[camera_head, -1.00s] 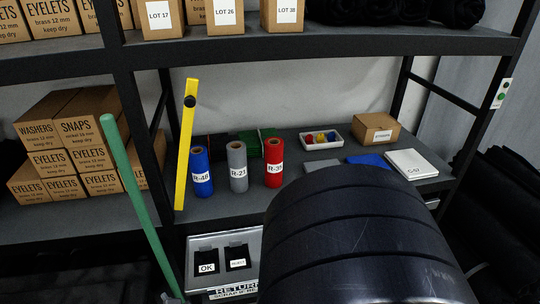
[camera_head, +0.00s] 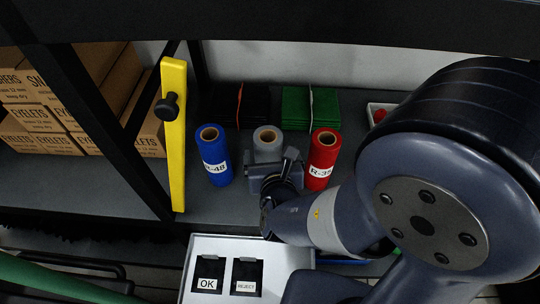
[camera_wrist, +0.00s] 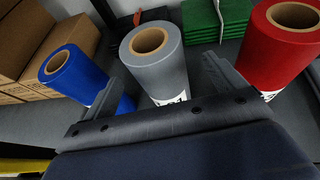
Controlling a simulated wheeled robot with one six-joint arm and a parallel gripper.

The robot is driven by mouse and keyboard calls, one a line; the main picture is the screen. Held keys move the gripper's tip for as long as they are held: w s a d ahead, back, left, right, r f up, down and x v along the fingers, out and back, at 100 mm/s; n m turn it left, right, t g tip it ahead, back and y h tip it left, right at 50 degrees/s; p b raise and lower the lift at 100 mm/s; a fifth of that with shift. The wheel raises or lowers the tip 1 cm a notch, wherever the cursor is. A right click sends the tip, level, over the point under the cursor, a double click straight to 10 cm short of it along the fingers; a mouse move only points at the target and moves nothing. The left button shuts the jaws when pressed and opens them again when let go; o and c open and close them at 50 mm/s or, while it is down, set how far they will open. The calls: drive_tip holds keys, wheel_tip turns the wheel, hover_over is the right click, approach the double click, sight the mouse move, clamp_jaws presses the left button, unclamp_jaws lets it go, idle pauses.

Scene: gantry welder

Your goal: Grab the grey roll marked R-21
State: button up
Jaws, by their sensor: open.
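The grey roll (camera_head: 267,140) stands upright on the shelf between a blue and a red roll. In the wrist view the grey roll (camera_wrist: 157,60) is in the middle, with its hollow brown core on top and part of a white label low down. My gripper (camera_head: 274,172) is in front of the grey roll and hides its lower part and label in the head view. In the wrist view my gripper (camera_wrist: 165,78) is open, one finger on each side of the grey roll. I cannot tell whether either finger touches it.
The blue roll R-48 (camera_head: 214,155) stands close left and the red roll (camera_head: 322,160) close right. Green folded cloth (camera_head: 311,108) and dark cloth (camera_head: 240,105) lie behind. A yellow upright bar (camera_head: 174,135) is left. A tray with OK and REJECT pockets (camera_head: 245,243) is below.

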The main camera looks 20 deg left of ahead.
drive_tip(key=shift+p+x, duration=0.3)
drive_tip(key=shift+x, duration=2.2)
drive_tip(key=shift+a+r, duration=0.15)
drive_tip(key=c, duration=1.8)
